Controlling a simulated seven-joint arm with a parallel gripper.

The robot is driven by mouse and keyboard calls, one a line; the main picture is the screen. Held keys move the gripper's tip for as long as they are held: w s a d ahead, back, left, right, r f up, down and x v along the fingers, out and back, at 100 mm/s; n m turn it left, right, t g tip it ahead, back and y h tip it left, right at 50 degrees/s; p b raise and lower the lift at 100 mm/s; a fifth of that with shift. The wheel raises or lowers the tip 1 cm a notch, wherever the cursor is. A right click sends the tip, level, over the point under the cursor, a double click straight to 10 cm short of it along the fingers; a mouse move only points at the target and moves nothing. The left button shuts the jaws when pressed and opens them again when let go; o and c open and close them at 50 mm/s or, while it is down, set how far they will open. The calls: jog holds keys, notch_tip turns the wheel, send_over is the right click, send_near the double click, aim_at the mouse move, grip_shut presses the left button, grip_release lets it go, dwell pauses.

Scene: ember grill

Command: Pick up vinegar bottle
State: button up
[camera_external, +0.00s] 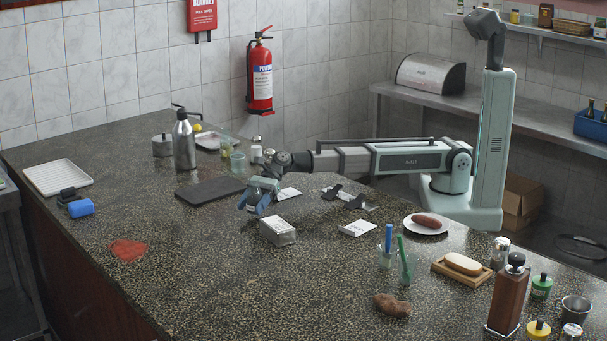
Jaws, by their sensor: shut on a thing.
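My gripper (260,202) hangs low over the middle of the counter, with its fingers pointing down. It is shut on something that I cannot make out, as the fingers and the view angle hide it. No bottle can be read as vinegar by its label. A grey metal bottle (184,143) with a dark spout stands upright to the left of my gripper, apart from it. Dark green bottles (590,107) stand in a blue crate at the far right, well away from my gripper. A small white box (278,232) sits just in front of my gripper, close to its fingers.
A dark board (203,191) lies left of my gripper. Cups with brushes (388,251), a plate with a sausage-like item (426,223), a soap tray (462,268) and a tall brown mill (507,297) stand to the right. The front left counter is mostly clear around a red patch (128,250).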

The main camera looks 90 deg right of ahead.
aim_at(251, 181)
jog(key=shift+r, duration=4.3)
